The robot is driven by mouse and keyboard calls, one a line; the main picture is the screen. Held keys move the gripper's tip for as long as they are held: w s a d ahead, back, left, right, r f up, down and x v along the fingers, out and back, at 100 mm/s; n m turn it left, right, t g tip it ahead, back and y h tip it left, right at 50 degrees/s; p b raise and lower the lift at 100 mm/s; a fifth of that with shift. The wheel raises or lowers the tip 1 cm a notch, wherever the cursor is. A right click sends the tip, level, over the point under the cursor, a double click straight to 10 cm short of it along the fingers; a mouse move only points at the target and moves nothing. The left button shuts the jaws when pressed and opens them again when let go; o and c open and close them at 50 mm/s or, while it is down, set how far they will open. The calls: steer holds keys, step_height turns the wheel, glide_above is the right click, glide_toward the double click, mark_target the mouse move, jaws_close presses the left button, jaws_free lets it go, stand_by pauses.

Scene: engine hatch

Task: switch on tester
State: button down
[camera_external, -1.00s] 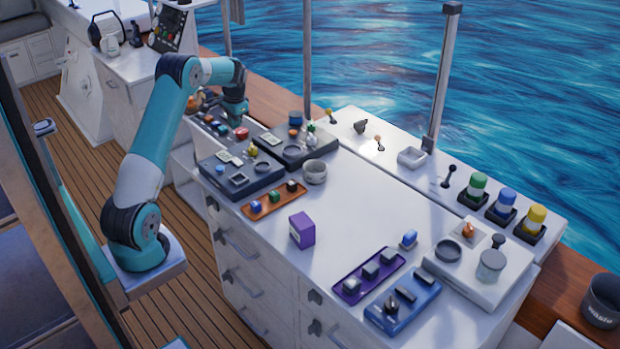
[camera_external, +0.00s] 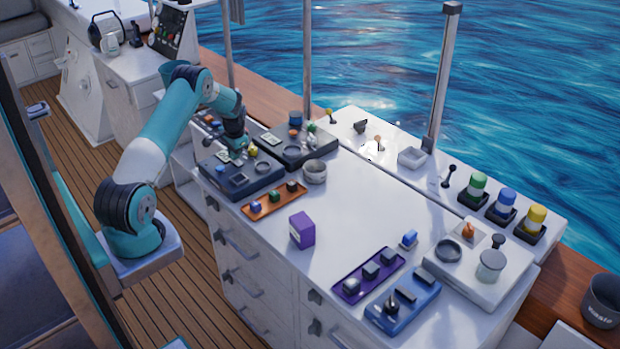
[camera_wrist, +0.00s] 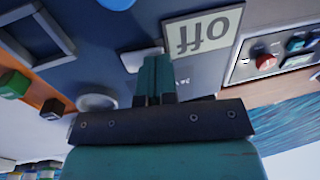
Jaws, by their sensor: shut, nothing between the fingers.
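The tester looks like the dark box (camera_external: 262,188) at the far left end of the white counter, with small panels and knobs on top. In the wrist view its dark face (camera_wrist: 100,35) carries a cream label reading "off" (camera_wrist: 202,30), seen upside down. My gripper (camera_external: 236,160) is low over the box's back part. In the wrist view my gripper (camera_wrist: 154,62) is shut and empty, its tips beside a light grey block (camera_wrist: 138,58), perhaps a switch. The fingers partly cover it, and I cannot tell whether they touch.
An orange tray (camera_external: 275,203) with small cubes lies in front of the box. A grey round bowl (camera_external: 314,172) stands to the right. Another dark box (camera_external: 305,155) is behind it. A red button (camera_wrist: 266,62) shows nearby. The counter's middle is mostly clear.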

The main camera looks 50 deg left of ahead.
steer(key=shift+f, duration=0.1)
steer(key=shift+a+f+h+b, duration=0.15)
steer(key=shift+f+h+b, duration=0.25)
steer(key=shift+b, duration=0.25)
steer(key=shift+r, duration=0.1)
steer(key=shift+d, duration=0.2)
steer(key=shift+d+r+p, duration=0.3)
steer(key=shift+d+p, duration=0.1)
steer(key=shift+d, duration=0.2)
steer(key=shift+r+p, duration=0.3)
steer(key=shift+r, duration=0.2)
step_height(320, 180, up, 13)
steer(key=a+b, duration=0.2)
